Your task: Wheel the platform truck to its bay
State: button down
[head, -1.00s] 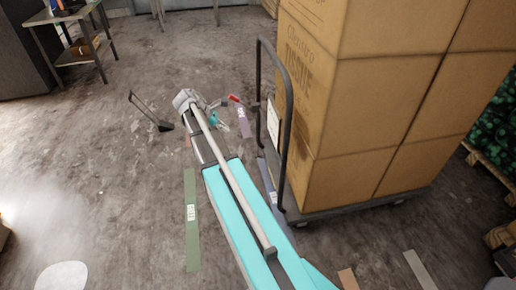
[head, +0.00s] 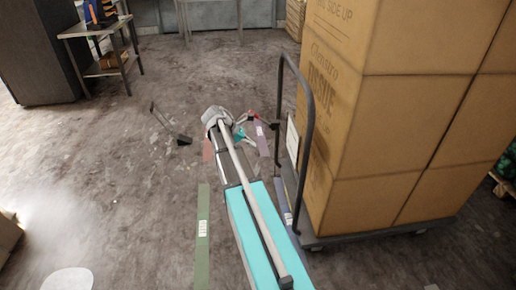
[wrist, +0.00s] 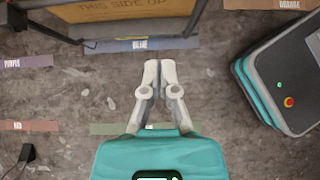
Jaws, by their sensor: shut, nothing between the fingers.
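The platform truck stands right of centre in the head view, its grey deck (head: 375,236) loaded with tall cardboard cartons (head: 375,120). Its upright tubular handle (head: 309,130) is at the left end. In the wrist view a carton (wrist: 125,10) and grey frame (wrist: 140,44) show at the top. My gripper (wrist: 160,66) is shut and empty, its fingertips pointing at the blue strip, apart from the truck frame. In the head view my gripper is small, left of the handle. Floor strips are labelled blue (wrist: 118,46), green (wrist: 112,129), purple (wrist: 27,62), red (wrist: 28,126) and orange (wrist: 266,4).
A metal table (head: 97,30) with items stands at the upper left beside a dark cabinet (head: 37,50). Open floor lies to the left and behind.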

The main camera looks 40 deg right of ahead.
jog(key=s+d+r+b+x, duration=0.1)
jog(key=b+x, duration=0.5)
jog(key=x, duration=0.6)
jog(key=shift+d+r, duration=0.35)
jog(key=shift+d, duration=0.1)
dwell(0.4)
